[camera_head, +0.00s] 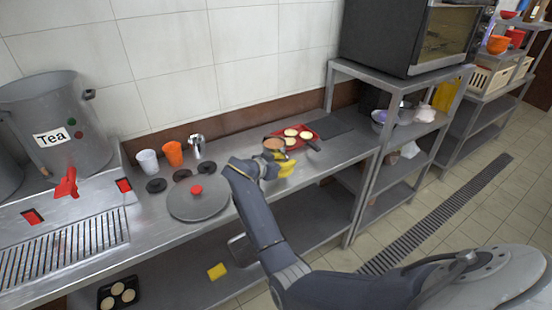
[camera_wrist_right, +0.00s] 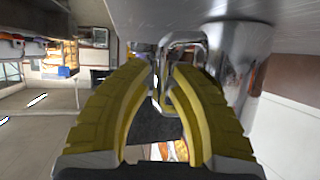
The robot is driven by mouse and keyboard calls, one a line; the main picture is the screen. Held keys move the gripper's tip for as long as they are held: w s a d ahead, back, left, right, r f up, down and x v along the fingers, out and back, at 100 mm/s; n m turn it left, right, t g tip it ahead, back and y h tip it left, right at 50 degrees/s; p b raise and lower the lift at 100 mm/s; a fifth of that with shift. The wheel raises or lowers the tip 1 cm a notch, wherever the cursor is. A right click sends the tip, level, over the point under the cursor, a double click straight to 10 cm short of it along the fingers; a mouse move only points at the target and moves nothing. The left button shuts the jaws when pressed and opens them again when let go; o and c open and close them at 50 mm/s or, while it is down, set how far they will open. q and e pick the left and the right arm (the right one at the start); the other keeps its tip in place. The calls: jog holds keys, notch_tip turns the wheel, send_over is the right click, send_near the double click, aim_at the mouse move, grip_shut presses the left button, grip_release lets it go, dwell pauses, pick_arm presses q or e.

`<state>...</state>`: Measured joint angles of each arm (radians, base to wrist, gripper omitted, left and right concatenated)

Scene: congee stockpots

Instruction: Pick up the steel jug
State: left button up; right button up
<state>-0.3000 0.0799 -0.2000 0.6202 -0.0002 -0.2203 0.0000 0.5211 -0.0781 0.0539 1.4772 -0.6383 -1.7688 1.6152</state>
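A steel jug with brown contents (camera_head: 274,144) stands on the steel counter, beside the red tray. It shows large and upside down in the right wrist view (camera_wrist_right: 237,45), with its handle (camera_wrist_right: 187,38) toward the gripper. My right gripper (camera_head: 279,168) is at the jug's near side, with its yellow fingers apart. In the wrist view the fingertips (camera_wrist_right: 166,72) are close to the handle, which appears between them; contact cannot be told. The jug's lower part is hidden by the gripper in the head view. My left gripper is out of view.
A smaller steel vessel (camera_head: 197,147), an orange cup (camera_head: 173,153) and a white cup (camera_head: 147,161) stand along the wall. The red tray (camera_head: 313,133) holds several pale round pieces. A dark flat board (camera_head: 331,127) lies to its right.

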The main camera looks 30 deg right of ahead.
jog(key=shift+c, duration=0.3)
grip_shut()
jog(key=shift+r, duration=0.2)
